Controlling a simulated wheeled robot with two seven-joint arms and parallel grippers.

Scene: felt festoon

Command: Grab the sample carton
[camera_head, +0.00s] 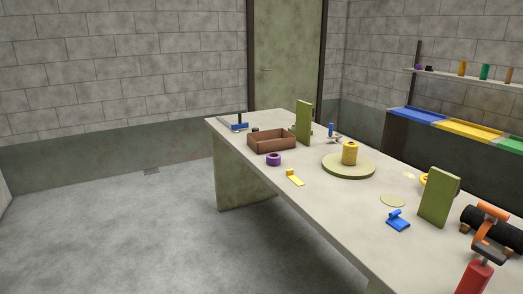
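No thing here is plainly marked as the sample carton. The nearest in looks is a brown open-topped box (271,141) on the far half of the long table (318,205); I cannot tell whether it is the carton. Its inside shows dark, and I see nothing clearly in it. An upright olive-green panel (303,122) stands close by its right end. Another upright olive-green block (438,197) stands on the near right part of the table. Neither of my grippers shows in the head view.
A yellow spool (349,153) stands on a round olive disc (348,168). A purple ring (273,159), a yellow piece (295,178) and a blue piece (397,220) lie nearer. A red cylinder (474,277) is front right. Open floor (130,235) lies left.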

